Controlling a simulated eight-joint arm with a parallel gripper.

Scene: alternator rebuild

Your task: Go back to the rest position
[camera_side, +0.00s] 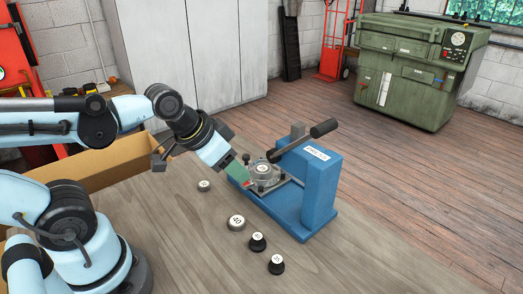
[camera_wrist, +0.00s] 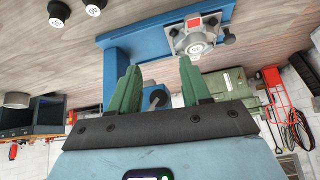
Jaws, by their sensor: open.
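My gripper (camera_side: 243,175) has green fingers and reaches down beside the blue press (camera_side: 322,190) in the side view. In the wrist view my gripper (camera_wrist: 160,72) has its fingers spread wide with nothing between them. A grey metal housing (camera_side: 264,170) with a round labelled top sits on the press's base, close to the fingertips. The housing also shows in the wrist view (camera_wrist: 194,38), beyond the right finger and apart from it. The press lever (camera_side: 315,131) has a dark handle and slants up to the right. No marked rest position shows.
On the wooden table stand a grey disc marked 40 (camera_side: 236,223), a smaller disc (camera_side: 204,186) and two dark knob-shaped pieces (camera_side: 257,242) (camera_side: 276,264). An open cardboard box (camera_side: 120,166) lies behind my arm. A green machine (camera_side: 415,70) stands far back on the floor.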

